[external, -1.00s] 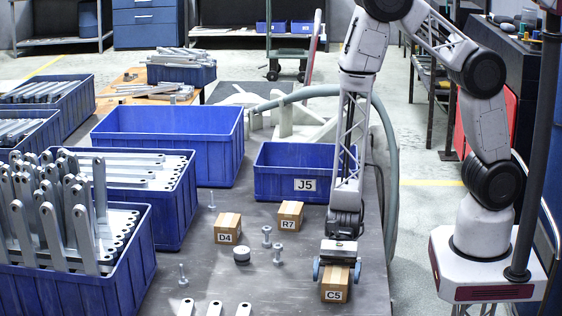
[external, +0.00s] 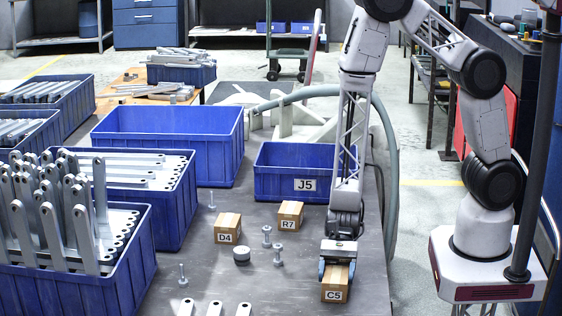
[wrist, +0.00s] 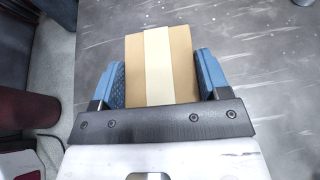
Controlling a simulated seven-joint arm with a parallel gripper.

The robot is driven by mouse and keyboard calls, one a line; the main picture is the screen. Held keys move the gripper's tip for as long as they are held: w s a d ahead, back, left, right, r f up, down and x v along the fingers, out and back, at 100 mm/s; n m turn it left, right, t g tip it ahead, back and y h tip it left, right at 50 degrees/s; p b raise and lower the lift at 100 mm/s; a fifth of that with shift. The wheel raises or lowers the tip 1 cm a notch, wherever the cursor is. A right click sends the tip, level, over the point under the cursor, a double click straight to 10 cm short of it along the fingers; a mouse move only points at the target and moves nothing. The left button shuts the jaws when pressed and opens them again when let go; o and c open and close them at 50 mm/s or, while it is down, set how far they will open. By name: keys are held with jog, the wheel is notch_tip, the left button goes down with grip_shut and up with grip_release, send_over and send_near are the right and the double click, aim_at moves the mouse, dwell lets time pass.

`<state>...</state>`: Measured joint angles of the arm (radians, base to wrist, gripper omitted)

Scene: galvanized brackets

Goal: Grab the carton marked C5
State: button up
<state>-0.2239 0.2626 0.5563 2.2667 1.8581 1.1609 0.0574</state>
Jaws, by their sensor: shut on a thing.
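The carton marked C5 (external: 335,291) is a small brown box with a pale tape strip, standing on the grey table near its right edge. My gripper (external: 338,270) is over it, its blue finger pads at the left and right sides of the box, shut on it. In the wrist view the carton (wrist: 161,66) sits between the two blue pads of my gripper (wrist: 160,84). The carton appears to rest on the table.
Cartons D4 (external: 228,229) and R7 (external: 290,215) stand farther back. The empty blue bin J5 (external: 277,185) is behind. Bins of metal brackets (external: 130,262) fill the left side.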

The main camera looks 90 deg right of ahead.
aim_at(336, 273)
jog(key=shift+r, duration=0.25)
jog(key=shift+r, duration=1.65)
jog(key=s+d, duration=0.4)
jog(key=s, duration=0.3)
jog(key=s+d+r, duration=0.1)
jog(key=s+d, duration=0.2)
jog(key=s, duration=0.4)
jog(key=shift+d, duration=0.35)
jog(key=shift+r, duration=0.1)
